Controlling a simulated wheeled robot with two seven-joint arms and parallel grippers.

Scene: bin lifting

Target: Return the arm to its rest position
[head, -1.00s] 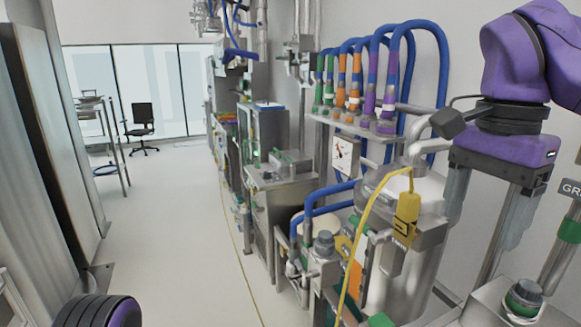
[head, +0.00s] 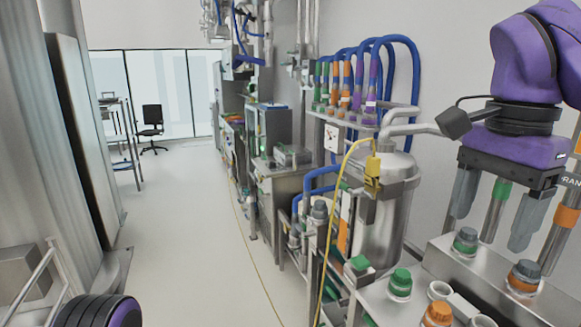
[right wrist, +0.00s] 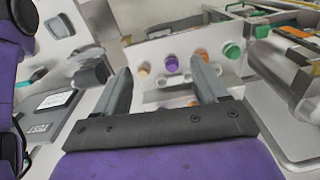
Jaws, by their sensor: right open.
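My right gripper (head: 492,212) hangs at the right of the head view, purple with two grey fingers pointing down. Its fingers are apart with nothing between them. The right wrist view also shows the open fingers (right wrist: 163,88), with clear space between them and capped fittings beyond. The fingers appear in front of a steel bench with green and orange caps; I cannot tell the exact gap. A dark purple-edged rounded part of my left arm (head: 98,312) shows at the bottom left. My left gripper is not in view.
A steel tank (head: 385,215) with a yellow cable stands left of my right gripper. Blue hoses (head: 412,70) loop on the wall behind. A steel bench (head: 450,262) carries capped fittings. The pale floor (head: 185,230) is clear down the aisle. A chair (head: 152,122) stands far off.

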